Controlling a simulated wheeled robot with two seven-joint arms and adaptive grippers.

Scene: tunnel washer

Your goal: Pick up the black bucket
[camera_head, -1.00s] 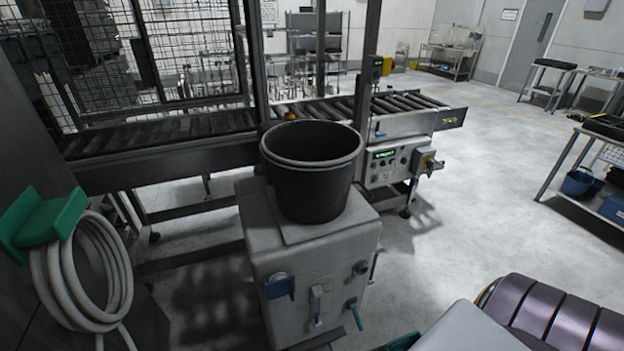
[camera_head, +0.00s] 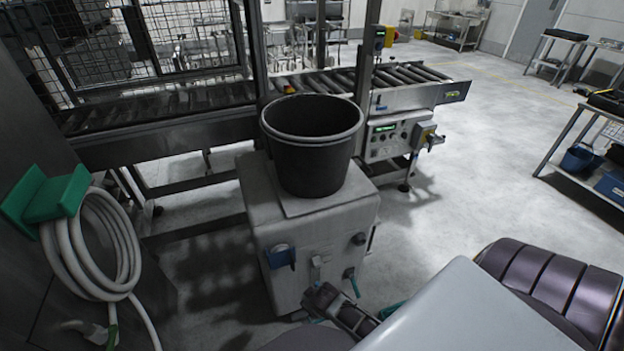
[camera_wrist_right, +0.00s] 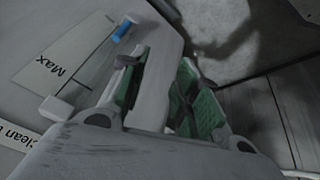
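The black bucket (camera_head: 312,165) stands upright and open on top of a grey cabinet (camera_head: 262,195) in the head view. The inside bottom of the bucket is hidden. A dark gripper (camera_head: 322,300), apparently my right one, is low in front of the cabinet, below and apart from the bucket. In the right wrist view my right gripper (camera_wrist_right: 158,75) has its two green-padded fingers spread. A pale grey bar shows between or behind them; I cannot tell if they touch it. The bucket is not recognisable in the wrist view. My left gripper is not in view.
A roller conveyor (camera_head: 415,76) with a control box (camera_head: 388,138) stands behind the cabinet. A coiled white hose (camera_head: 62,255) hangs at left under a green holder (camera_head: 45,195). A blue bucket (camera_head: 580,158) is on a rack at right. Floor between is clear.

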